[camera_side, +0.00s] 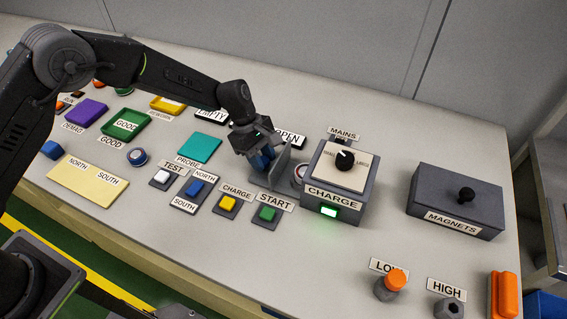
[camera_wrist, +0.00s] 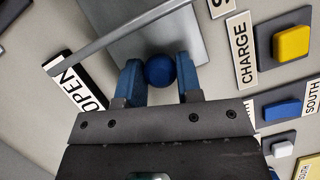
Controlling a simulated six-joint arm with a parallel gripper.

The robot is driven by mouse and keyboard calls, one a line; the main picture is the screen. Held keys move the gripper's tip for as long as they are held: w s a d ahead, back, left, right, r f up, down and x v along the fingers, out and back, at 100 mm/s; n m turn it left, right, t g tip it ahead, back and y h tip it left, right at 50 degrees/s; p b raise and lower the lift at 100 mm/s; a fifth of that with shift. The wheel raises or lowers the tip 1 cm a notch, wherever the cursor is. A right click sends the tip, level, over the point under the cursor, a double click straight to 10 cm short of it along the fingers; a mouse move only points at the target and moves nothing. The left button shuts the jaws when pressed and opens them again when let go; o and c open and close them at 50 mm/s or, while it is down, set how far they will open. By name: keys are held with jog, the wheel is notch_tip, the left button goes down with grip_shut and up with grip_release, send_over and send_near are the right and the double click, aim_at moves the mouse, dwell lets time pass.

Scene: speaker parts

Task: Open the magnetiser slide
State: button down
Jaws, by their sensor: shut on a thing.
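The magnetiser slide shows as a grey plate (camera_side: 283,165) with an upright panel, left of the grey CHARGE box (camera_side: 337,190). In the wrist view the plate (camera_wrist: 128,42) lies beyond my fingers, with a thin grey edge running across it. A round blue knob (camera_wrist: 160,70) sits between my two blue fingers. My gripper (camera_side: 262,162) is low over the table at the slide, and is shut on this knob (camera_wrist: 160,85). The OPEN label (camera_side: 291,137) is just behind my gripper; it also shows in the wrist view (camera_wrist: 82,88). The side view hides the knob.
The START button (camera_side: 267,214) and yellow CHARGE button (camera_side: 228,203) stand in front of the slide. A teal PROBE pad (camera_side: 200,147) lies to its left. The MAGNETS box (camera_side: 455,200) is farther right. Bare table lies between the two boxes.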

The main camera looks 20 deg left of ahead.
jog(key=a, duration=0.4)
jog(key=shift+a, duration=0.2)
jog(key=c, duration=0.8)
grip_release()
jog(key=shift+r, duration=0.1)
jog(key=v, duration=1.3)
jog(key=shift+a+r, duration=0.15)
jog(key=shift+r, duration=0.1)
jog(key=shift+r, duration=0.1)
